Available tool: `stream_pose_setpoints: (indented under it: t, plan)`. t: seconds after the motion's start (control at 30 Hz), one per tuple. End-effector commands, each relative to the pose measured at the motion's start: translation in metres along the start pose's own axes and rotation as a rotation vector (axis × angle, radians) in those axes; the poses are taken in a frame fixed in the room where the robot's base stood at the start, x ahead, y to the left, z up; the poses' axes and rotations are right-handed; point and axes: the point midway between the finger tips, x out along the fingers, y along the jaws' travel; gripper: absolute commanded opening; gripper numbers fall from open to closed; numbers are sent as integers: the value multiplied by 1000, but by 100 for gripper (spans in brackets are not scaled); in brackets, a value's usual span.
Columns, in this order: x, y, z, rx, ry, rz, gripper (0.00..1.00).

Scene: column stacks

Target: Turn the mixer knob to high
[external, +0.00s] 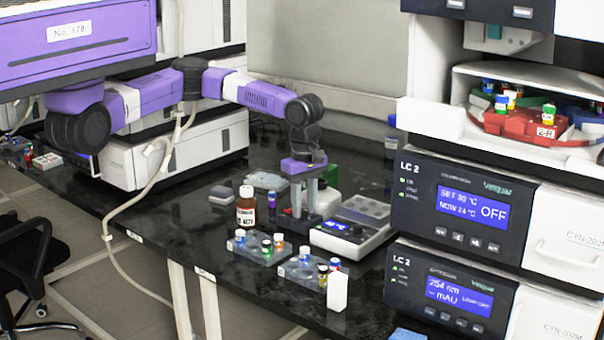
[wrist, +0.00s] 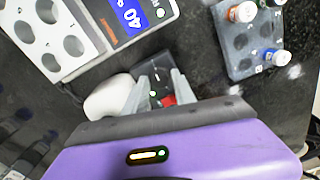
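My gripper (external: 304,212) points straight down at the bench, just left of the white device with the blue display. Its two grey fingers stand apart in the wrist view (wrist: 160,77). Between and below the fingers is a small dark device, probably the mixer (wrist: 154,92), with a red part and small white marks. I cannot make out the knob clearly; the fingers partly hide that area. I cannot tell whether the fingers touch it.
The white device (external: 357,241) with a blue display stands close on the right. A brown bottle (external: 246,211) is on the left. Tube racks (external: 257,250) with coloured caps lie in front. Stacked LC units (external: 447,207) stand on the right. A white rounded object (wrist: 107,97) is beside the fingers.

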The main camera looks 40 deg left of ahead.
Motion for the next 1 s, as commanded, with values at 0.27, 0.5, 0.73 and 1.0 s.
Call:
stream_pose_setpoints:
  t: [0.27, 0.5, 0.73, 1.0]
  plan:
    - [-41, 1, 0, 0, 0, 4, 31]
    - [-71, 1, 0, -1, 0, 2, 31]
    - [-77, 0, 0, 0, 0, 1, 31]
    - [-76, 0, 0, 0, 0, 1, 31]
